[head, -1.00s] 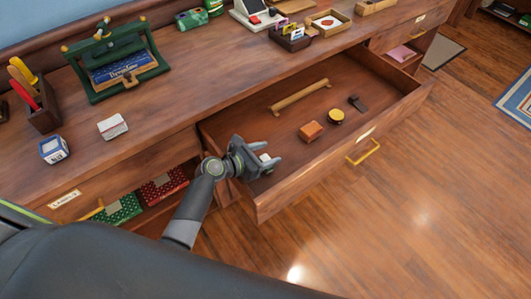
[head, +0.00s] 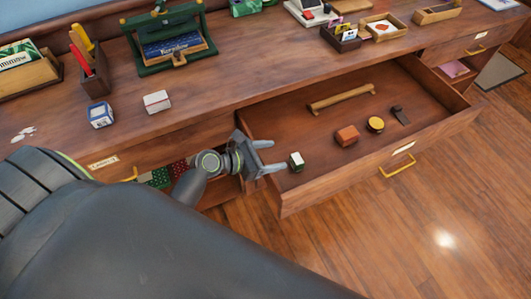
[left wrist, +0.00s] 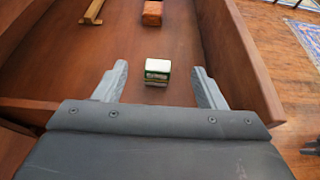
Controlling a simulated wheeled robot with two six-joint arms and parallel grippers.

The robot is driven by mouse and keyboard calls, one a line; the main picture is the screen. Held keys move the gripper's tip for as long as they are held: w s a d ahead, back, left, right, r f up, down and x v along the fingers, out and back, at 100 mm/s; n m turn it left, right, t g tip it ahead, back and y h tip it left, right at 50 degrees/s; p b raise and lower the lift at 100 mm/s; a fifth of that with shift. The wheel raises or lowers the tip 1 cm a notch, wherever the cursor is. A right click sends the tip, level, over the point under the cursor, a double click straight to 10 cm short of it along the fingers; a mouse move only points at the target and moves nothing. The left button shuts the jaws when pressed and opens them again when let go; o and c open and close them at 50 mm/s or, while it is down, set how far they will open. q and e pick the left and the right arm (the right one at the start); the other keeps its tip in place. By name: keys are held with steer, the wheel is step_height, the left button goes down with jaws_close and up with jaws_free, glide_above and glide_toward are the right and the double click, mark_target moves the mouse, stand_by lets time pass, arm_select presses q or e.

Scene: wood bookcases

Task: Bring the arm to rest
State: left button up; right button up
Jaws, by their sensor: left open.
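My left gripper (head: 270,156) is open and empty at the left end of the open drawer (head: 300,202). In the left wrist view its two fingers (left wrist: 160,88) stand apart. A small green and white box (head: 296,161) lies on the drawer floor just beyond the fingertips; it also shows in the left wrist view (left wrist: 158,70), apart from both fingers. My left arm comes in from the lower left and hides part of the counter front. My right gripper is not in view.
The drawer also holds a wooden bar (head: 341,98), an orange-brown block (head: 347,135), a yellow round piece (head: 375,124) and a dark piece (head: 400,115). On the counter stand a white box (head: 157,102), a blue and white box (head: 100,115) and a green stand (head: 165,55). Open floor lies right.

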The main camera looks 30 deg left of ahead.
arm_select(q)
steer(key=shift+v, duration=1)
steer(key=shift+r, duration=0.1)
